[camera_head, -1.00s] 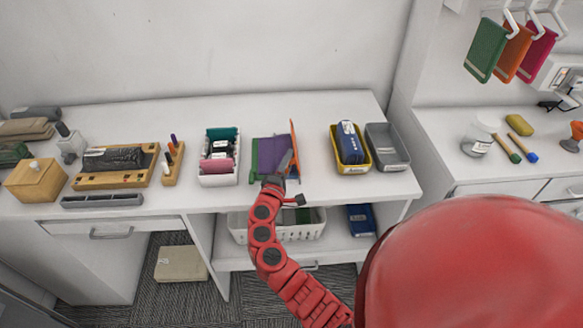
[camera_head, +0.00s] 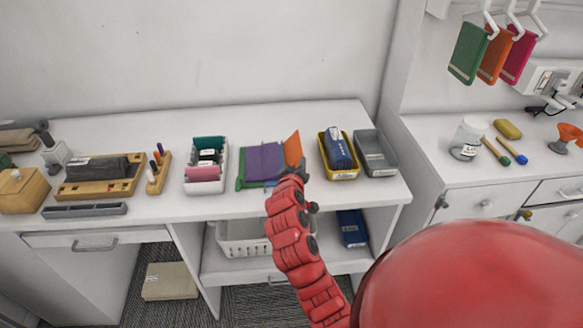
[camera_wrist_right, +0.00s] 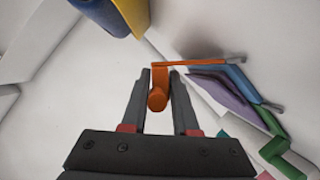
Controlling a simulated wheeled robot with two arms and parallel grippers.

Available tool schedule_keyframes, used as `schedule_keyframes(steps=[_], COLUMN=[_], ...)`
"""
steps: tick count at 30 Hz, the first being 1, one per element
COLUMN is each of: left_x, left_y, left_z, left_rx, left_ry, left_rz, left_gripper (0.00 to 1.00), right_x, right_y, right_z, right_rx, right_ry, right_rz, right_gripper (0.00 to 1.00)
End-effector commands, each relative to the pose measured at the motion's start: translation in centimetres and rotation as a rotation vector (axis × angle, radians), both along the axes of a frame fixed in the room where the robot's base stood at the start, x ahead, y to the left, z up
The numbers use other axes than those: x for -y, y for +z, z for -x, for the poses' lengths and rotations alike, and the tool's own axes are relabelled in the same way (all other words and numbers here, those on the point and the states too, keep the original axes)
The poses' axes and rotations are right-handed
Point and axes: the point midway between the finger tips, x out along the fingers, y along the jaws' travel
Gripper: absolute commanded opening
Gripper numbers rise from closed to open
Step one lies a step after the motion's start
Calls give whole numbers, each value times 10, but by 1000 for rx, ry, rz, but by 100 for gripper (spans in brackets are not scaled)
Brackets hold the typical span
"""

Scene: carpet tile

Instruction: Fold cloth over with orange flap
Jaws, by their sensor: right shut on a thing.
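The cloth (camera_head: 263,163) lies on the desk, with a purple panel, a green part along its left and front edges, and an orange flap (camera_head: 293,149) standing up at its right. My right gripper (camera_head: 297,175) is at the flap's front lower end, its fingers mostly hidden by my red arm. In the right wrist view, the fingers (camera_wrist_right: 160,76) are on either side of the orange flap's end (camera_wrist_right: 158,98), shut on it. The flap runs right from there, with purple and green layers beside it. My left gripper is not in view.
Right of the cloth stand a yellow bin (camera_head: 343,175) with a blue item and a grey tray (camera_head: 381,170). A white bin (camera_head: 205,187) stands to the left. Clear desk lies between the cloth and the white bin. A white basket (camera_head: 244,243) is on the shelf below.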

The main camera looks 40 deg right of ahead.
Motion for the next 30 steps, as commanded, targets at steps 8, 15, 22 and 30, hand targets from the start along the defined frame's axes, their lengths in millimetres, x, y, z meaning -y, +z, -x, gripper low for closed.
schedule_keyframes(steps=[8,15,22,30], left_x=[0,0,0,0], left_y=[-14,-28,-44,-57], left_z=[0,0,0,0], left_rx=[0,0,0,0], left_ry=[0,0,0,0], left_rz=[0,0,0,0], left_gripper=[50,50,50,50], right_x=[16,28,35,38], right_y=[-5,-20,-33,-45], right_z=[8,15,20,22], right_rx=[157,273,371,425], right_ry=[1,-2,-4,-3], right_rz=[-220,-412,-572,-667], right_gripper=[0,0,0,0])
